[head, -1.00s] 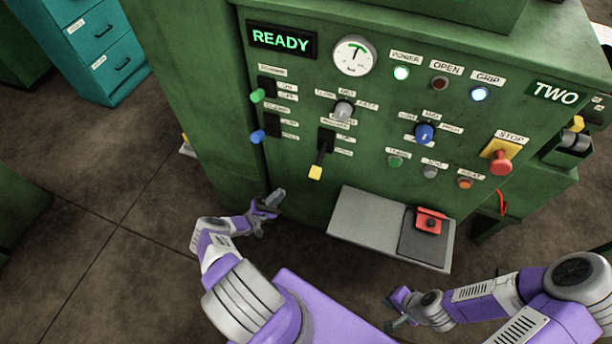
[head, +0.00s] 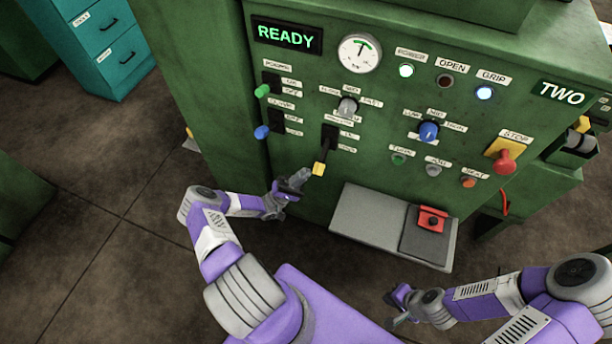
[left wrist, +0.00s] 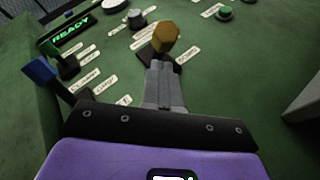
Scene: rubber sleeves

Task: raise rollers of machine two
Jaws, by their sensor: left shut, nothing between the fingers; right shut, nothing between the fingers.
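Machine two is the green cabinet (head: 375,140) with the "TWO" plate and a lit "READY" display (head: 287,36). Its yellow-tipped black lever (head: 326,152) sits in a slot under the grey knob, tip pointing down. In the left wrist view the lever's yellow tip (left wrist: 165,38) is just beyond the fingertips. My left gripper (head: 300,178) is shut and empty, just below and left of the tip; I cannot tell whether they touch. It also shows in the left wrist view (left wrist: 160,75). My right gripper (head: 392,308) is shut and empty, low in front of the machine.
A green-tipped lever (head: 264,90) and a blue-tipped lever (head: 264,131) are left of the yellow one. A red stop button (head: 503,161) is at the right. A grey shelf (head: 365,222) with a red button (head: 432,219) juts out below the panel.

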